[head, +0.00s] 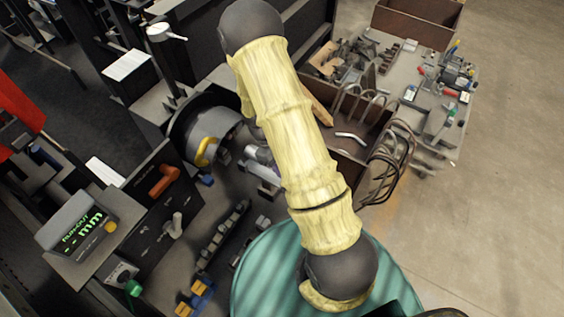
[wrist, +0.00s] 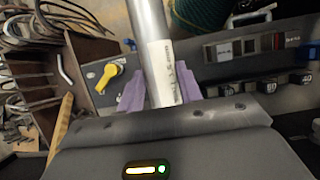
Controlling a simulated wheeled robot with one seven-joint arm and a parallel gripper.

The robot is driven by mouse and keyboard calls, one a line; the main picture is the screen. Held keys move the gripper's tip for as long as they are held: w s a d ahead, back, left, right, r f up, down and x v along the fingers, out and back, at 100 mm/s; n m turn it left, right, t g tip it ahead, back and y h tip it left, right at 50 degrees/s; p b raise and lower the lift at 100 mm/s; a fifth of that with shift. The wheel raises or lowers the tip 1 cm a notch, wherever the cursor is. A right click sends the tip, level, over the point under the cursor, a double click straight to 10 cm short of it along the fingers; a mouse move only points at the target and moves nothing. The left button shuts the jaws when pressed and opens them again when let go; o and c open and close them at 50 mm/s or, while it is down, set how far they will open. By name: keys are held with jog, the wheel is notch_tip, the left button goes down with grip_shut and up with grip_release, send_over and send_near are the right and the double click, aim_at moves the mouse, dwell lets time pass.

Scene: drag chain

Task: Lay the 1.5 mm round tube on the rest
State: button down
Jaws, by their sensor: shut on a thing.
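In the wrist view, my gripper (wrist: 158,88) has its two purple fingers on either side of a shiny metal round tube (wrist: 148,35). The fingers are shut on it. The tube runs from between the fingers up past the top edge, so its far end is out of view. A white printed label is on the tube near the fingers; its text is too small to read surely. In the head view my arm covers most of the middle, and I cannot make out the fingers there. I cannot tell which part is the rest.
In the head view, a run-out display (head: 80,228) stands at the left, near an orange handle (head: 163,180). A brown bin with wire hoops (head: 362,105) is right of my arm. A cluttered side table (head: 420,75) stands beyond. The wrist view shows a yellow knob (wrist: 107,78) and numbered blocks (wrist: 268,88).

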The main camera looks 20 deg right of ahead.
jog(key=shift+s+a+r, duration=0.1)
jog(key=shift+s+r, duration=0.05)
jog(key=shift+s, duration=0.15)
jog(key=shift+w+r+g+y+p, duration=0.1)
jog(key=shift+r+g+y+p, duration=0.15)
jog(key=shift+y+p, duration=0.7)
jog(key=shift+w+a+f+h, duration=0.1)
jog(key=shift+w+f+h, duration=0.15)
jog(key=shift+w+f, duration=0.15)
jog(key=shift+w+a+f+b, duration=0.4)
jog(key=shift+w+a, duration=0.4)
jog(key=shift+w, duration=0.3)
jog(key=shift+w+a+f+b, duration=0.35)
jog(key=shift+w+a, duration=0.5)
jog(key=shift+w, duration=0.25)
jog(key=shift+w+a+f+b, duration=0.4)
jog(key=shift+w+a, duration=0.4)
jog(key=shift+w, duration=0.3)
jog(key=shift+f+b, duration=0.7)
jog(key=shift+f, duration=0.3)
jog(key=c, duration=0.9)
grip_release()
jog(key=shift+s, duration=0.1)
jog(key=shift+o, duration=0.2)
jog(key=shift+d, duration=0.15)
